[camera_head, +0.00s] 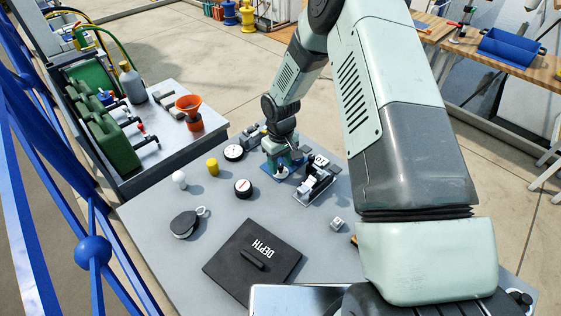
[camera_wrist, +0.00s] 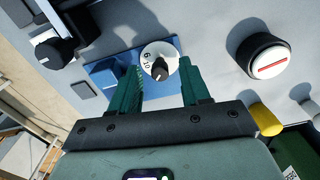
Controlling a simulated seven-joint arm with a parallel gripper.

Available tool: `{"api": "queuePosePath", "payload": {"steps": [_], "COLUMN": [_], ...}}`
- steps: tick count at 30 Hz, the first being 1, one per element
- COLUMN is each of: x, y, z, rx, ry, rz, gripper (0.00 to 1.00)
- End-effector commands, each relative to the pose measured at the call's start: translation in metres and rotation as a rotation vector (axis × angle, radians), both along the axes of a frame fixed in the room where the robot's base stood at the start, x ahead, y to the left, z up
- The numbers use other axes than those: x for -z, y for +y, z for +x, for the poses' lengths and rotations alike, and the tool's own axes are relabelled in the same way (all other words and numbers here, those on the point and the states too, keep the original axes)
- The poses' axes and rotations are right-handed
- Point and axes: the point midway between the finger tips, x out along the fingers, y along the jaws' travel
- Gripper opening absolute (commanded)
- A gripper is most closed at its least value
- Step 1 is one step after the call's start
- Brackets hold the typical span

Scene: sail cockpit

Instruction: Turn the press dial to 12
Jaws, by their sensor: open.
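The likely press dial (camera_wrist: 152,52) is a white disc with a black pointer knob (camera_wrist: 159,68) on a blue plate (camera_wrist: 105,72), seen in the wrist view. A few dark marks show on its left side; I cannot read the setting surely. My gripper (camera_wrist: 161,78) is open, its two green fingers on either side of the knob. Whether they touch it I cannot tell. In the head view my gripper (camera_head: 284,160) is over the blue plate at the back of the grey table, and it hides most of the dial.
A red-marked round gauge (camera_wrist: 264,64) and a black knob (camera_wrist: 62,48) flank the plate in the wrist view. In the head view a black device (camera_head: 315,182) stands close right of my gripper. A DEPTH board (camera_head: 225,262) and a yellow cylinder (camera_head: 212,167) are also on the table.

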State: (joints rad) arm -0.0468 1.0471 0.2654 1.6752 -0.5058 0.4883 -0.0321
Motion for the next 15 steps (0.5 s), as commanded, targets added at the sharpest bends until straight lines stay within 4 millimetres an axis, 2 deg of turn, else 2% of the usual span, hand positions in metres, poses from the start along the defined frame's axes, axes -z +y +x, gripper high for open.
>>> {"api": "queuePosePath", "payload": {"steps": [5, 15], "x": [-0.019, -0.085], "y": [0.0, 0.0], "z": [0.001, 0.0], "rx": [0.0, 0.001], "ry": [-0.003, -0.003], "rz": [0.001, 0.001], "gripper": [0.47, 0.47]}}
